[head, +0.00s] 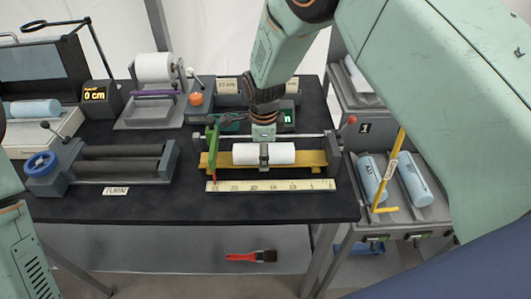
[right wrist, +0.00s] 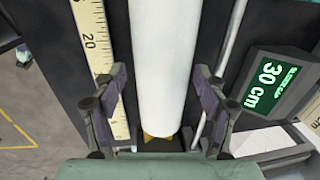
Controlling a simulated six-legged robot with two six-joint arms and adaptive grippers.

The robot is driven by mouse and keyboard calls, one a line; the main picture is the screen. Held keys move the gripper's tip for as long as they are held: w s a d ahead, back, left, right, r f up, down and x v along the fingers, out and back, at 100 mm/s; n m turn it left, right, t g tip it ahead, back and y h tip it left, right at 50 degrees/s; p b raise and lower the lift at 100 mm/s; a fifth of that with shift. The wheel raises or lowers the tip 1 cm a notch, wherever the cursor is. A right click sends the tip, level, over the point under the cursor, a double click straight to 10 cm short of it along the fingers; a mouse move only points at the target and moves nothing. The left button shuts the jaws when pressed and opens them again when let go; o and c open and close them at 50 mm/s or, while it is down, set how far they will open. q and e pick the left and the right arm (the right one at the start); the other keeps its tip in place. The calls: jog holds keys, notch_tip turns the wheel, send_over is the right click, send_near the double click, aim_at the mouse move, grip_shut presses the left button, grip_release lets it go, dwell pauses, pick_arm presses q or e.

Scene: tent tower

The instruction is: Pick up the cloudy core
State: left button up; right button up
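A white, opaque cylindrical core (head: 245,153) lies sideways in a yellow cradle (head: 220,161) on the black bench, behind a ruler strip. I take it as the cloudy core. It runs lengthwise through the right wrist view (right wrist: 165,60). My right gripper (head: 264,156) is down over the middle of the core, with one finger at its front side. In the right wrist view, my right gripper's fingers (right wrist: 160,85) stand on either side of the core, with a narrow gap at the left one. The core rests in the cradle. My left gripper is out of view.
A green arm-like clamp (head: 212,145) stands at the cradle's left end. The ruler (head: 270,185) lies in front. A roller unit (head: 115,163) is to the left. Light-blue cylinders (head: 413,178) lie on the right shelf. A display (right wrist: 268,85) reads 30 cm.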

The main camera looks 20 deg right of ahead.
jog(key=shift+w+a+f, duration=0.1)
jog(key=shift+w+a, duration=0.15)
jog(key=c, duration=0.4)
jog(key=shift+s+d, duration=0.2)
jog(key=shift+d, duration=0.05)
jog(key=c, duration=0.6)
jog(key=shift+w+a, duration=0.15)
jog(key=shift+w, duration=0.05)
jog(key=c, duration=0.3)
